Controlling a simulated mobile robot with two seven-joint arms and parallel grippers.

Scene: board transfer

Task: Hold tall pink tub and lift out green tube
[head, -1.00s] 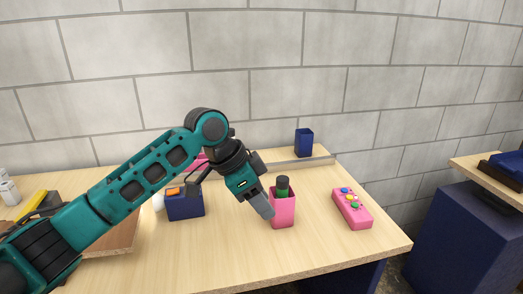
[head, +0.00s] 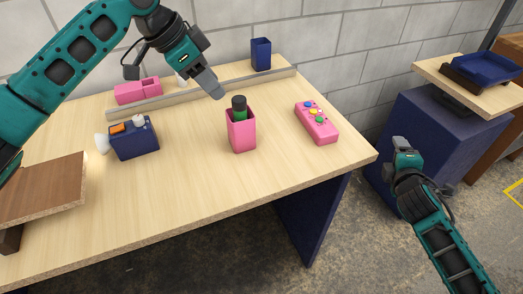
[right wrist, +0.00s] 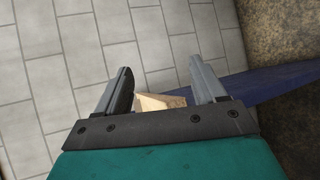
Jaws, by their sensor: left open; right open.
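The tall pink tub (head: 241,136) stands upright on the wooden table. The green tube (head: 239,113) stands in it, its dark top (head: 239,101) poking out above the rim. My left gripper (head: 214,92) is open, above and just left of the tub, apart from it in the picture. My right gripper (head: 405,152) is off the table's right edge, far from the tub. In the right wrist view its two fingers (right wrist: 165,88) are spread with nothing held between them. The tub hides the lower part of the tube.
A pink block with coloured buttons (head: 316,122) lies right of the tub. A navy box with small items (head: 134,142) stands left. A navy cup (head: 261,54) is behind the rail (head: 190,93). The table's front middle (head: 180,195) is clear.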

